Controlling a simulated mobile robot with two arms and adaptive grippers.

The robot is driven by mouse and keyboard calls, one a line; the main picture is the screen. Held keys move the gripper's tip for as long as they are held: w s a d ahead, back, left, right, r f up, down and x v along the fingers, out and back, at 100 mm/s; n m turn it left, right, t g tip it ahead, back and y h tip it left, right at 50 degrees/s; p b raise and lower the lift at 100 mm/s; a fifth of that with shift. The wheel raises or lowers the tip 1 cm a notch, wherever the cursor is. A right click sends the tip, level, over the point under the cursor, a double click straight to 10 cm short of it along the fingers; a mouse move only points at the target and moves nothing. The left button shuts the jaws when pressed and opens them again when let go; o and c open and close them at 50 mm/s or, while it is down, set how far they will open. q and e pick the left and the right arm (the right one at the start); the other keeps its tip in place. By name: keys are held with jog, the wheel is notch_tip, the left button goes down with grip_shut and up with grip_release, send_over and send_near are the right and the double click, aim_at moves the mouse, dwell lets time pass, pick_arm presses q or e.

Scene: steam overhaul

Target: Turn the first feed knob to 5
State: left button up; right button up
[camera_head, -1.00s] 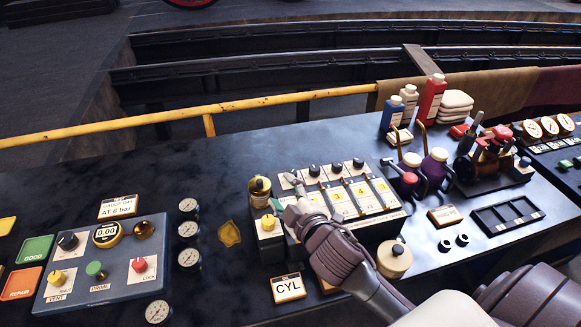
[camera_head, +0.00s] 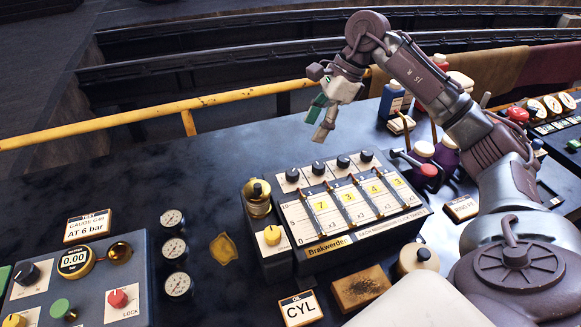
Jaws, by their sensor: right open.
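The feed box stands in the middle of the bench, with a row of black knobs along its back edge. The leftmost, first feed knob (camera_head: 292,174) is uncovered; its setting is too small to read. My right gripper (camera_head: 322,119) is open and empty, raised beyond the back of the box and clear of the knobs. My left gripper is not in view.
A brass-capped oiler (camera_head: 257,198) and a yellow knob (camera_head: 272,235) stand at the box's left. A gauge panel (camera_head: 80,280) lies far left. Bottles (camera_head: 392,100) and purple cans (camera_head: 424,150) are at the right, near my arm.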

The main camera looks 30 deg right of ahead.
aim_at(294, 171)
jog(key=p+x, duration=0.1)
jog(key=x, duration=0.3)
jog(key=p+x, duration=0.1)
jog(key=x, duration=0.3)
jog(key=p+x, duration=0.1)
jog(key=x, duration=0.2)
jog(key=shift+s+d+f, duration=0.1)
jog(key=shift+s+f, duration=0.05)
jog(key=shift+f, duration=1.1)
grip_shut()
